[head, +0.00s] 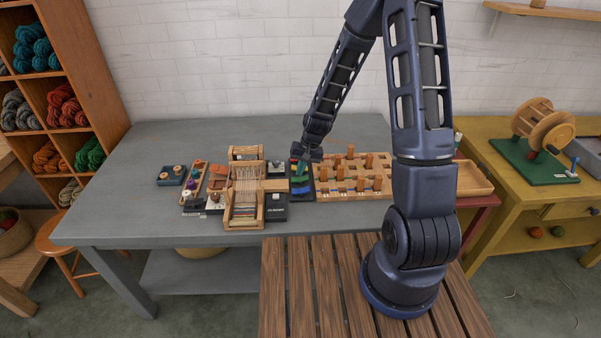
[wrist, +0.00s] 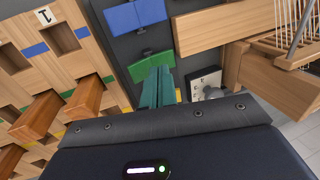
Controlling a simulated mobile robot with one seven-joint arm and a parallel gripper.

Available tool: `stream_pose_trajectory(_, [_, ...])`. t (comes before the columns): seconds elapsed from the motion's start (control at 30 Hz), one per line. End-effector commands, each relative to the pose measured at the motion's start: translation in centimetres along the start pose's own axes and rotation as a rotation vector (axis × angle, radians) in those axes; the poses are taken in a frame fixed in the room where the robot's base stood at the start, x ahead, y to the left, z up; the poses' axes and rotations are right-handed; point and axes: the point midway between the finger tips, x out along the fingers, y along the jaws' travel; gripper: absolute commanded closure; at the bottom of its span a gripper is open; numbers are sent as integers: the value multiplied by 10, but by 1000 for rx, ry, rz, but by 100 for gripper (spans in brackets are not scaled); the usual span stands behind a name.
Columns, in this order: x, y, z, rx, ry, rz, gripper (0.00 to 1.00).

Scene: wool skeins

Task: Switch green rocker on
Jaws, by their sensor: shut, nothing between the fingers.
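The green rocker (wrist: 151,65) sits on a dark panel (wrist: 115,50) in the wrist view, next to a blue rocker (wrist: 136,14). My gripper (wrist: 160,74) is shut and empty. Its teal fingers point down at the panel, and their tips overlap the lower edge of the green rocker. I cannot tell whether they touch it or hover just above. The fingers hide part of that edge. In the head view my gripper is over the far part of the panel, between the loom and the pegboard, and the rockers there are small and partly covered.
A wooden pegboard (head: 372,185) with upright pegs stands close on the panel's right in the head view. A small wooden loom (head: 245,207) stands on its left. A white plate with a grey knob (wrist: 205,84) is near the fingers. The grey table (head: 115,205) is clear at left.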

Motion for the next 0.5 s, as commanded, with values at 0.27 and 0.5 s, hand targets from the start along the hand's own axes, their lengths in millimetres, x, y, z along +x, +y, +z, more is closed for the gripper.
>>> stream_pose_trajectory(0.27, [-40,-11,-1,-2,4,0,100])
stream_pose_trajectory(0.5, [-76,-21,0,-3,5,0,100])
